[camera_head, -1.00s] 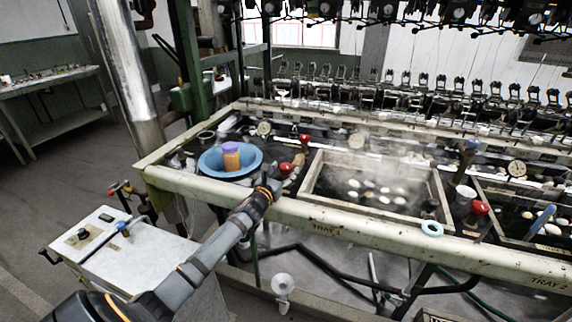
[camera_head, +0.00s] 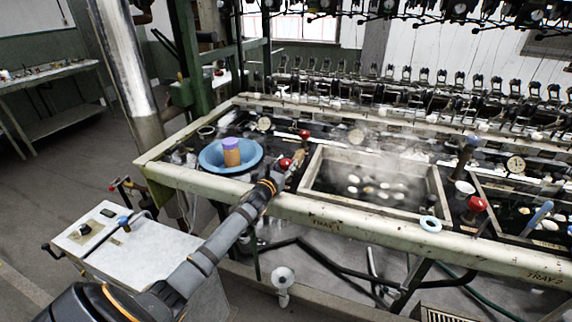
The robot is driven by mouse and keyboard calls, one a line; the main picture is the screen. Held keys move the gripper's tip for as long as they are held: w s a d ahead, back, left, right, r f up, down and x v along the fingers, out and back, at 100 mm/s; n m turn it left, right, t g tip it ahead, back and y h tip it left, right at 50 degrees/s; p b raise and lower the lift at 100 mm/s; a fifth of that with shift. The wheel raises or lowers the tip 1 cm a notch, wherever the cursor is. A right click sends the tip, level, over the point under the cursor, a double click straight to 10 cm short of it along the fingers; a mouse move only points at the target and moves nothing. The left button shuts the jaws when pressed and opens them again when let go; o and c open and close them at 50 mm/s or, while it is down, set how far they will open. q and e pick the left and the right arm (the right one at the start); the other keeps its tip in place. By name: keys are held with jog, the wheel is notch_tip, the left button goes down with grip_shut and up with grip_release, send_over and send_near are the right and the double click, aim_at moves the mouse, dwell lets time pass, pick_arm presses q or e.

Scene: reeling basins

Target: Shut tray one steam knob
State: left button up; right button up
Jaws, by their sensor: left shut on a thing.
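The red steam knob (camera_head: 285,163) of tray one sits on the dark strip between the blue bowl and the tray one basin (camera_head: 312,190). My left gripper (camera_head: 292,160) reaches over the front rim, and its tip is at this knob. It is shut on the knob; the exact finger contact is small and partly hidden. A second red knob (camera_head: 304,134) stands farther back, apart from the gripper. The label TRAY 1 (camera_head: 325,223) is on the front rim. My right gripper is not in view.
The steaming basin with pale cocoons is on the right. Another red knob (camera_head: 476,204) is by tray two. A pale blue ring (camera_head: 430,223) lies on the front rim.

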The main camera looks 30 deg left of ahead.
pick_arm(q)
jog(key=shift+r+p, duration=0.25)
jog(key=shift+p, duration=0.15)
jog(key=r+m+h+p, duration=0.1)
jog(key=h+p, duration=0.1)
jog(key=p, duration=0.5)
jog(key=shift+w+a, duration=0.1)
jog(key=shift+f+m+h, duration=0.3)
jog(key=shift+m+h, duration=0.1)
jog(key=shift+h, duration=0.1)
jog(key=shift+f+m+h, duration=0.2)
jog(key=shift+m+h, duration=0.2)
jog(key=shift+f+m+h, duration=0.15)
jog(key=shift+m+h, duration=0.15)
jog(key=shift+h, duration=0.4)
jog(key=m+h+b, duration=0.1)
jog(key=h+b, duration=0.1)
jog(key=b, duration=0.1)
jog(key=m+g+h+b, duration=0.1)
jog(key=m+h+b, duration=0.1)
jog(key=b, duration=0.2)
jog(key=m+g+h+b, duration=0.1)
jog(key=h+b, duration=0.1)
jog(key=b, duration=0.2)
jog(key=shift+f, duration=0.3)
jog(key=shift+r+m+g+h+b, duration=0.3)
jog(key=shift+m+h+b, duration=0.15)
jog(key=shift+b, duration=0.4)
jog(key=o, duration=1.2)
